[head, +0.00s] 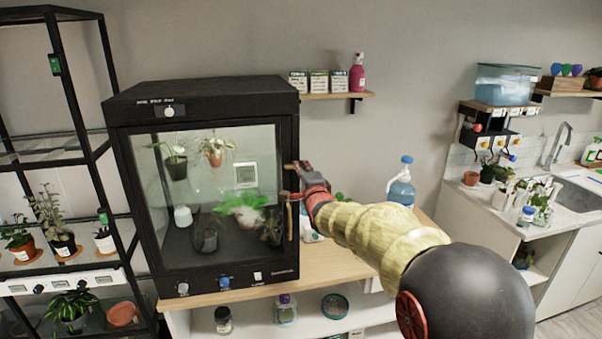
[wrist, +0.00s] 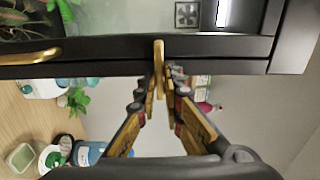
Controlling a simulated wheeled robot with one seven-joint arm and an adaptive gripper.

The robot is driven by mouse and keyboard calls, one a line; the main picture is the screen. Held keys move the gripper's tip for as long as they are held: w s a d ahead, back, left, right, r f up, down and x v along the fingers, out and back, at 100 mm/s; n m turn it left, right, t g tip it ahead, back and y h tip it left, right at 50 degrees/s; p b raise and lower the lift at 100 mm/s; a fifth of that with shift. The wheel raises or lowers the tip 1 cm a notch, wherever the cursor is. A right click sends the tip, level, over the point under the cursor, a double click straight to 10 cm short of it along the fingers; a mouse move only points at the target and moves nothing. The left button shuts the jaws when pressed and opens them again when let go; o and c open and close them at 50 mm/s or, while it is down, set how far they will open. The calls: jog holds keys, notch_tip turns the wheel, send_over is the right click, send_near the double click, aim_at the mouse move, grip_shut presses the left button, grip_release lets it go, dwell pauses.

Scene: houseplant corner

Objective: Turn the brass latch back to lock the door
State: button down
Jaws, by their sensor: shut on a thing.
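The black plant cabinet (head: 215,100) stands on the wooden counter, and its glass door (head: 205,240) appears shut. The brass latch (wrist: 158,52) shows in the wrist view as a short bar lying across the black frame, at right angles to the door's edge. My gripper (wrist: 162,80) is shut on the latch, with its fingers on either side of it. In the head view my gripper (head: 298,178) is at the upper right edge of the door and hides most of the latch. The brass door handle (wrist: 32,57) is apart from my fingers; in the head view it is below them.
Potted plants sit behind the glass. A black shelf rack (head: 75,80) stands at the left. A blue-capped water bottle (head: 401,185) stands on the counter (head: 335,265) behind my arm. A small wall shelf (head: 335,96) holds seed boxes and a pink bottle.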

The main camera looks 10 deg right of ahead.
jog(key=shift+f, duration=0.15)
dwell(0.4)
jog(key=c, duration=2)
grip_release()
jog(key=shift+o, duration=0.4)
jog(key=s, duration=1.2)
